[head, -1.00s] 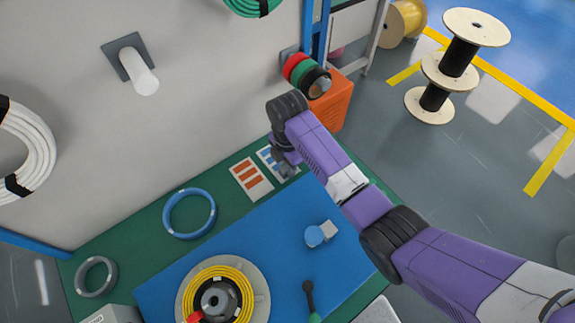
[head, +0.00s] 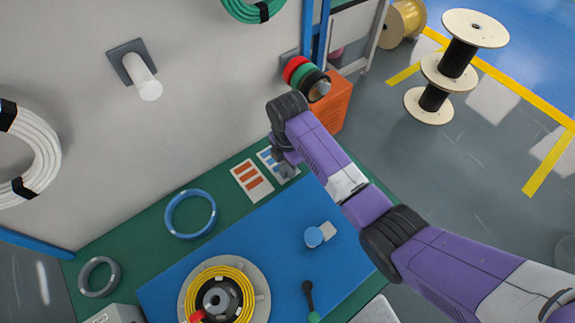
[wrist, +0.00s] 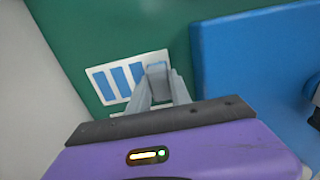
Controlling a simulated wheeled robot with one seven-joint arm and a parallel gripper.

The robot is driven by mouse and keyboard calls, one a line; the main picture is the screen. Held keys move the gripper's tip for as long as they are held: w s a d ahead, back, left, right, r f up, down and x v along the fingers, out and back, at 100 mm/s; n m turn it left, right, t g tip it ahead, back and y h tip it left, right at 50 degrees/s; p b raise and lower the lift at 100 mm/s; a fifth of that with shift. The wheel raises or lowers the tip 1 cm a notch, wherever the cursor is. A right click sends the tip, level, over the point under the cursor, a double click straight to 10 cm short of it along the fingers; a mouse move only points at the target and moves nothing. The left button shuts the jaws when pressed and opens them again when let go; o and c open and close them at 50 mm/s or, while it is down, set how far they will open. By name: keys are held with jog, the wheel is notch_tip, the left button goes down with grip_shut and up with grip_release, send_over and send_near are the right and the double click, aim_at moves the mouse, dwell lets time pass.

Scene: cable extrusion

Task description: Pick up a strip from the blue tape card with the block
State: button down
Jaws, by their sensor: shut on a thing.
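The blue tape card (wrist: 101,80) is a white card with blue strips, lying on the green bench top; three strips show in the wrist view. It also shows in the head view (head: 267,156), partly behind my gripper. My gripper (wrist: 158,82) is shut on a small grey block (wrist: 157,68), held over the right end of the card. The block hides that part of the card. I cannot tell whether the block touches the card or whether a strip is stuck under it.
A card with orange strips (head: 261,188) lies left of the blue one. A raised blue mat (head: 275,245) fills the bench front, carrying a yellow cable coil (head: 247,290). A blue ring (head: 169,216) lies on the green top. The wall stands close behind the cards.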

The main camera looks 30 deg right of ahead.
jog(key=shift+r+p, duration=2.65)
jog(key=shift+r, duration=0.85)
